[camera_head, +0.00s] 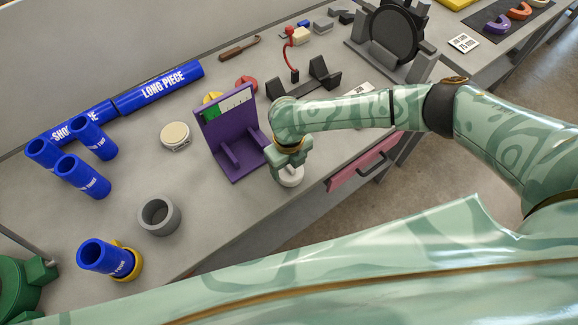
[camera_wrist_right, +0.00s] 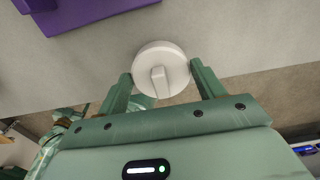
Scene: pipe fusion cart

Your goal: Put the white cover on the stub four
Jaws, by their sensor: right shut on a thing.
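My right gripper (camera_head: 289,160) is shut on the white cover (camera_head: 291,178), a round disc with a raised grip bar. In the right wrist view the white cover (camera_wrist_right: 174,54) sits between the two fingers, near the bench's front edge. A blue stub (camera_head: 103,257) stands upright at the front left with a yellow ring around its base. Two more blue stubs, one (camera_head: 84,178) nearer and one (camera_head: 95,140) farther, stand at the left. The stub labels are too small to read surely. My left gripper is not in view.
A purple bracket (camera_head: 231,135) stands just left of the right gripper. A grey ring (camera_head: 159,215) and a cream round tin (camera_head: 175,136) lie between it and the stubs. Blue long pipes (camera_head: 158,86) lie behind. A dark green machine (camera_head: 22,280) is at the left edge.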

